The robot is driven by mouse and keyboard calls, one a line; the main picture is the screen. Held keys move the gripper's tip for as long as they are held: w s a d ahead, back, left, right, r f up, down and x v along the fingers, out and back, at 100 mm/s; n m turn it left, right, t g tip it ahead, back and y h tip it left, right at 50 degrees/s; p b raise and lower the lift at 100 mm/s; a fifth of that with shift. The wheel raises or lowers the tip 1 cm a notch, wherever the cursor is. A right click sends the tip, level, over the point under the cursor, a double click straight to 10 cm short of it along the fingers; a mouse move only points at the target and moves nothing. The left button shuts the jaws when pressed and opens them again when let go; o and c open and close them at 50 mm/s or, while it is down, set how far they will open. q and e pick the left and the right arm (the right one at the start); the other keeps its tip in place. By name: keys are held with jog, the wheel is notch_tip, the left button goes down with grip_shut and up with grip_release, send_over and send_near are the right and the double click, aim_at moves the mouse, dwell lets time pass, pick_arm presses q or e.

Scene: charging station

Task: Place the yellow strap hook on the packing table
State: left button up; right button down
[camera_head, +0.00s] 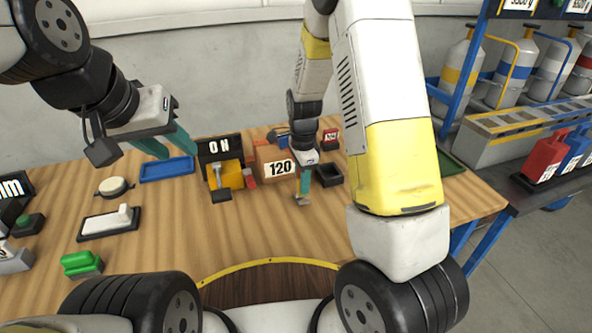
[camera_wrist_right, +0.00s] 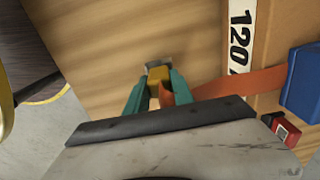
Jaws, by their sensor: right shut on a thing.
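My right gripper (camera_head: 304,186) is in front of the cardboard box marked 120 (camera_head: 274,155), over the wooden packing table (camera_head: 215,235). In the right wrist view its teal fingers (camera_wrist_right: 157,84) are shut on the yellow strap hook (camera_wrist_right: 158,74), whose grey metal end points away from me. An orange strap (camera_wrist_right: 245,82) runs from the hook area to the right, past the box, towards a blue part (camera_wrist_right: 303,80). I cannot tell whether the hook touches the tabletop. My left gripper (camera_head: 169,145) is open and empty above the table's back left.
A blue tray (camera_head: 167,169), a yellow device with an ON sign (camera_head: 229,176), a black open box (camera_head: 328,174) and a green-topped block (camera_head: 82,263) stand on the table. A rack of gas cylinders (camera_head: 497,75) is at right. The front middle of the table is clear.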

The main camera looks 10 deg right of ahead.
jog(key=shift+f, duration=1)
jog(key=c, duration=1.1)
grip_release()
jog(key=shift+f, duration=0.15)
notch_tip(320, 180, up, 12)
jog(key=shift+f, duration=0.1)
jog(key=shift+s+d+r+n+t+y, duration=0.5)
jog(key=shift+s+r+n+t, duration=0.55)
jog(key=shift+s+r+n, duration=2.1)
jog(key=shift+s+d+r+n+t+y, duration=0.25)
jog(key=shift+s+d+r+n+t, duration=0.6)
jog(key=shift+s+r+n, duration=1.95)
jog(key=shift+s+d+r+n+t+y, duration=0.4)
jog(key=shift+s+r+n+t, duration=0.8)
jog(key=shift+s+r+n, duration=1.75)
